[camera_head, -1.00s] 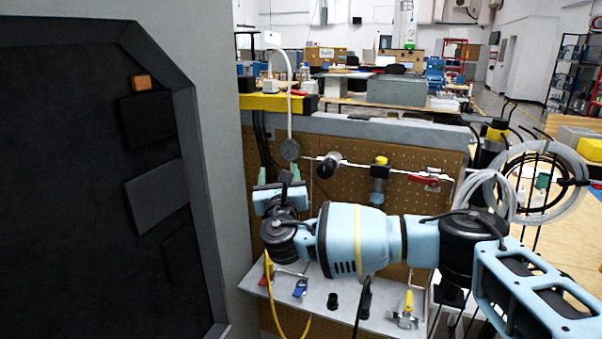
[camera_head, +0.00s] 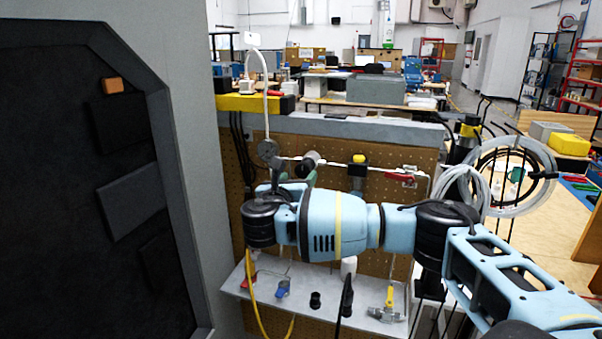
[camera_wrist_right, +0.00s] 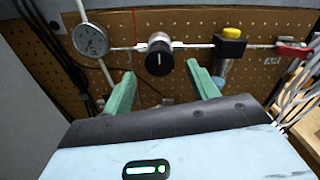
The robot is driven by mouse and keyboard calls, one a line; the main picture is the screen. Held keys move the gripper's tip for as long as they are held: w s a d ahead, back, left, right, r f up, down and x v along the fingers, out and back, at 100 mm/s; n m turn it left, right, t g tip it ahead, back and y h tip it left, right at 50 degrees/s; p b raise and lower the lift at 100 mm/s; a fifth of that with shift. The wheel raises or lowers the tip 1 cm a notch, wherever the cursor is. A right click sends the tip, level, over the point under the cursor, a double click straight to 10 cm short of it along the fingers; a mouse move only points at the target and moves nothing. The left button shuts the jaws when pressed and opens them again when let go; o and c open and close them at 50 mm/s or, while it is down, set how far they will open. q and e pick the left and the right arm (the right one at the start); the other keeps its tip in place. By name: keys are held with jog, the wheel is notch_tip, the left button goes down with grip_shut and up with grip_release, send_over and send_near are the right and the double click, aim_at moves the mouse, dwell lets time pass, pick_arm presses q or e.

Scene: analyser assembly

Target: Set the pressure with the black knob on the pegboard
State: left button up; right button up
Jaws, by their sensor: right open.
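The black knob (camera_wrist_right: 159,59) sits on a pipe run on the pegboard (camera_wrist_right: 190,18), with a pressure gauge (camera_wrist_right: 91,40) to its left. In the head view the knob (camera_head: 309,160) shows just above my right arm, and the gauge (camera_head: 268,149) is at its left. My right gripper (camera_wrist_right: 163,82) has two green fingers spread wide, one on each side below the knob. It is open, empty and apart from the knob. In the head view my right gripper (camera_head: 297,178) is mostly hidden behind its arm. My left gripper is not in view.
A yellow-topped fitting (camera_head: 358,171) and a red valve handle (camera_head: 401,177) are on the pipe right of the knob. A grey shelf (camera_head: 335,302) with small fittings juts out below. A large dark-panelled cabinet (camera_head: 70,190) fills the left. Hose coils (camera_head: 505,185) hang at right.

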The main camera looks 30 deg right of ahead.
aim_at(302, 171)
jog(key=shift+x, duration=2.15)
jog(key=shift+a, duration=0.1)
jog(key=c, duration=1)
